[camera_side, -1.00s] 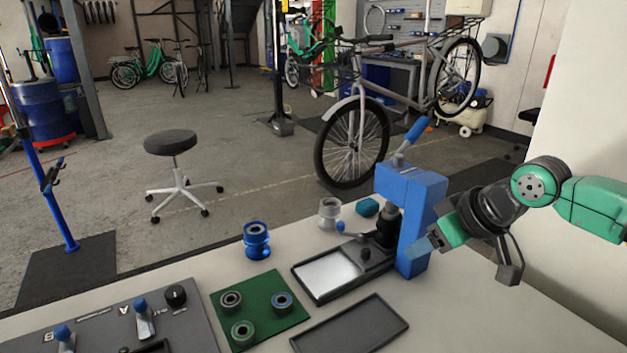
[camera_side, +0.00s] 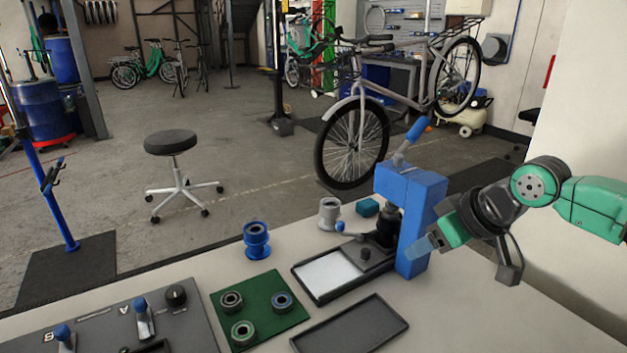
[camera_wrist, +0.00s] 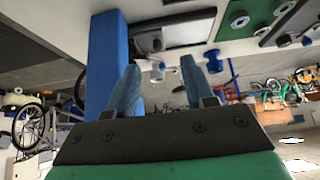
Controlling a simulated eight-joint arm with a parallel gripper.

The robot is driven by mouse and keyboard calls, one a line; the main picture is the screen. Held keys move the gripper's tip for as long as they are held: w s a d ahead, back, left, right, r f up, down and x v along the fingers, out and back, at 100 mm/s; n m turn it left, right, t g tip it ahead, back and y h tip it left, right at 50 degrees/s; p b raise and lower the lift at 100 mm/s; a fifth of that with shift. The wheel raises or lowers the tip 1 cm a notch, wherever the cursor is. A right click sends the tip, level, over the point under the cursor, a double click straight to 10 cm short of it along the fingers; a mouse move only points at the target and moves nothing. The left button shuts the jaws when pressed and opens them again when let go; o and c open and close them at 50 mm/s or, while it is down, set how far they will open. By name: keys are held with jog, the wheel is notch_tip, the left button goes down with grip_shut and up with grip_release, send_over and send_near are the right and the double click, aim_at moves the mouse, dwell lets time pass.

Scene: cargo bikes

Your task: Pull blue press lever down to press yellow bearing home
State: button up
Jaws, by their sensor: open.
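The blue press (camera_side: 412,205) stands upright on the bench. Its blue-gripped lever (camera_side: 417,130) sticks up from the top, tilted to the upper right. The black ram (camera_side: 388,226) is on the press's left side, above the dark base. My gripper (camera_side: 424,246) is in front of the press body, below the lever and away from it. In the wrist view, my gripper (camera_wrist: 160,85) is open with nothing between its blue fingers, and the blue press column (camera_wrist: 101,65) is beside the left finger. I cannot make out a yellow bearing in either view.
A green mat (camera_side: 258,308) holds several ring-shaped bearings. A blue spool (camera_side: 256,240), a pale spool (camera_side: 329,213) and a teal block (camera_side: 367,207) stand behind. An empty dark tray (camera_side: 352,326) lies in front. A control panel (camera_side: 110,325) is at left.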

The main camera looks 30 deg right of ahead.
jog(key=shift+c, duration=0.2)
jog(key=shift+r, duration=0.1)
jog(key=c, duration=0.4)
jog(key=w+d+r+n+h, duration=0.1)
jog(key=w+d+r+h, duration=0.1)
jog(key=w+r, duration=0.2)
jog(key=w+d+r+h, duration=0.3)
jog(key=w+r, duration=0.2)
jog(key=r, duration=0.4)
jog(key=w+d+r+n+h, duration=0.1)
jog(key=w+d+r+h, duration=0.1)
jog(key=w+r, duration=0.2)
jog(key=shift+w+d+r+n, duration=0.1)
jog(key=shift+w+r+n, duration=0.1)
jog(key=shift+r, duration=0.4)
jog(key=shift+w+d+r+n, duration=0.1)
jog(key=shift+w+r, duration=0.05)
jog(key=shift+r, duration=0.4)
grip_shut()
